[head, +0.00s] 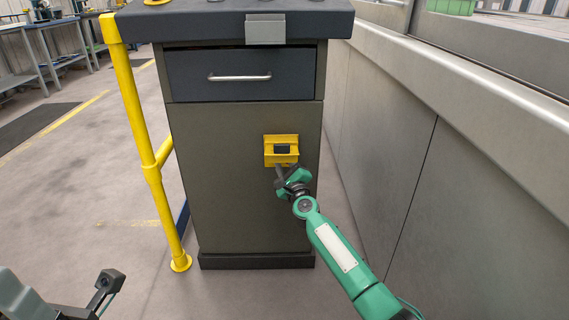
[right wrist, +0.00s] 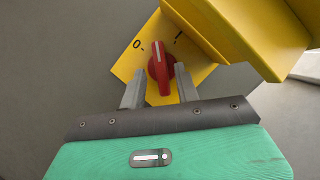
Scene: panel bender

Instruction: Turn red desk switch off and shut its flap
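The red switch (right wrist: 160,66) is a rotary knob on a yellow plate marked 0 and I. Its white line points up, between the two marks. The yellow flap (right wrist: 228,32) stands open, jutting out beside the knob; the yellow housing also shows on the desk front in the head view (head: 281,139), where the knob is hidden. My right gripper (right wrist: 159,70) is open, its fingers on both sides of the knob with visible gaps. It also shows just below the housing in the head view (head: 279,174). My left gripper (head: 107,282) is low at the left, partly visible; its opening is unclear.
The dark desk (head: 240,190) has a drawer with a metal handle (head: 239,77) above the switch. A yellow rail (head: 142,130) stands at its left. A grey wall (head: 400,150) runs close along the right. The floor at the left is mostly clear.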

